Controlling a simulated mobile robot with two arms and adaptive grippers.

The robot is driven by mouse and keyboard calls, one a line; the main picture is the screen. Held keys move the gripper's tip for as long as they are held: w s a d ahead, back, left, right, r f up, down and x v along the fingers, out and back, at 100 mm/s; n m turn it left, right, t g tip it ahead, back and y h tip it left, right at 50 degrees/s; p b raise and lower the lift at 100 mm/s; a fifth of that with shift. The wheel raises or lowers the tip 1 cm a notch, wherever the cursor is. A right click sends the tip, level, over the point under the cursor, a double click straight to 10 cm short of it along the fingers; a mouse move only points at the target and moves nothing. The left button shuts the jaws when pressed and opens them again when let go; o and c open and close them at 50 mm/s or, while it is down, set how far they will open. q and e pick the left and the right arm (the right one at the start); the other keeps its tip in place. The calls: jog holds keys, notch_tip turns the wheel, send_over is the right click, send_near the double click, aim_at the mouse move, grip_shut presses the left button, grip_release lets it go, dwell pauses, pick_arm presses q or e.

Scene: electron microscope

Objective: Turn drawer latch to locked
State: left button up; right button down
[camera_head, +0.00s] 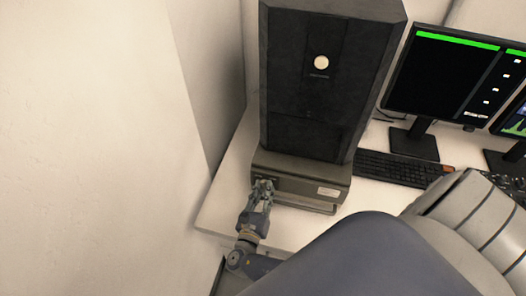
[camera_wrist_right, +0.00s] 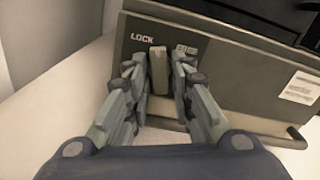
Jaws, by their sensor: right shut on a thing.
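The drawer latch (camera_wrist_right: 158,72) is a small light-grey upright tab on the grey drawer front (camera_wrist_right: 235,75), seen in the right wrist view. The word LOCK is printed to its left, and a partly covered label is to its right. My right gripper (camera_wrist_right: 158,85) has its fingers on both sides of the latch and is shut on it. In the head view, the right gripper (camera_head: 263,186) is at the left end of the drawer unit (camera_head: 300,178) and hides the latch there. My left gripper is not in view.
A tall black cabinet (camera_head: 305,100) stands on the drawer unit. To the right are a monitor (camera_head: 440,75), a keyboard (camera_head: 400,168) and a grey chair (camera_head: 480,215). A wall is close on the left. A strip of white desk (camera_head: 225,205) is free beside the unit.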

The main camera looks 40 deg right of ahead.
jog(key=n+p, duration=0.2)
jog(key=n, duration=0.3)
jog(key=shift+r, duration=0.15)
dwell(0.3)
jog(key=c, duration=1.7)
grip_release()
jog(key=shift+s, duration=0.1)
jog(key=v, duration=1.2)
